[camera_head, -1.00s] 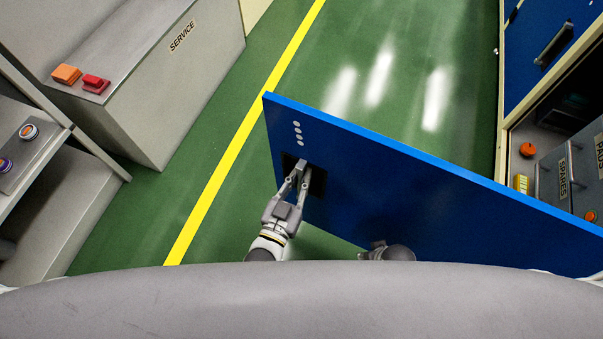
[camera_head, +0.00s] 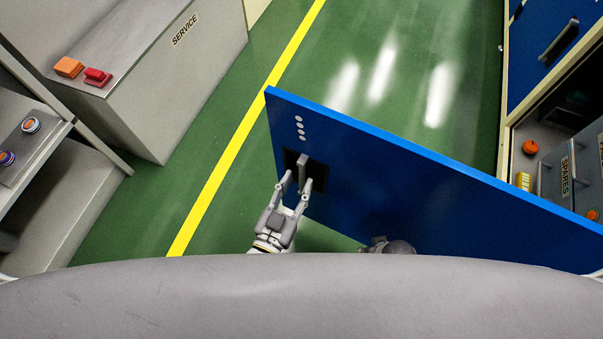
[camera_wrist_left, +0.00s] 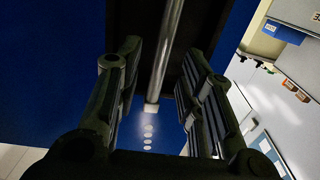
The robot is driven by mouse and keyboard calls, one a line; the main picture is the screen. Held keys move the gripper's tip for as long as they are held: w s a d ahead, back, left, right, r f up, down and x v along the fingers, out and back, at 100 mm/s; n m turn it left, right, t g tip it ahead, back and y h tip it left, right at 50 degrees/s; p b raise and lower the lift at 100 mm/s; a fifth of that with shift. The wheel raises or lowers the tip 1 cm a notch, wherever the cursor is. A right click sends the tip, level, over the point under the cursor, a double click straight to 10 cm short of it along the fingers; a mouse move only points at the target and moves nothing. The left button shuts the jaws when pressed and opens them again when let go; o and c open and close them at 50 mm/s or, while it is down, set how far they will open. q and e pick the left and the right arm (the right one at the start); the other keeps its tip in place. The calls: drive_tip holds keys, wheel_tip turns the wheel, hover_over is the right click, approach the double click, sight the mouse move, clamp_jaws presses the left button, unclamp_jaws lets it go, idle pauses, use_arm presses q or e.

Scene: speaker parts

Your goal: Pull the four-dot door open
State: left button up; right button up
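The blue four-dot door (camera_head: 400,175) stands swung well out from the cabinet at the right. Its white dots (camera_head: 299,128) are near its free edge, and they also show in the left wrist view (camera_wrist_left: 148,137). The grey bar handle (camera_head: 302,165) sits over a dark recess below the dots. My left gripper (camera_head: 297,181) is open at the handle, with a finger on each side. In the left wrist view the handle bar (camera_wrist_left: 168,50) lies between the spread fingers (camera_wrist_left: 160,62), with gaps on both sides. Part of my right arm shows at the door's lower edge; its fingers are not clear.
The opened cabinet (camera_head: 512,150) at the right holds grey SPARES boxes (camera_head: 555,173) and an orange knob (camera_head: 530,147). A grey SERVICE cabinet (camera_head: 150,100) stands at the left, with a button panel (camera_head: 28,150) nearer me. Green floor (camera_head: 400,60) is clear beyond the door.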

use_arm(q)
drive_tip(key=v, duration=0.8)
drive_tip(key=shift+s, duration=0.1)
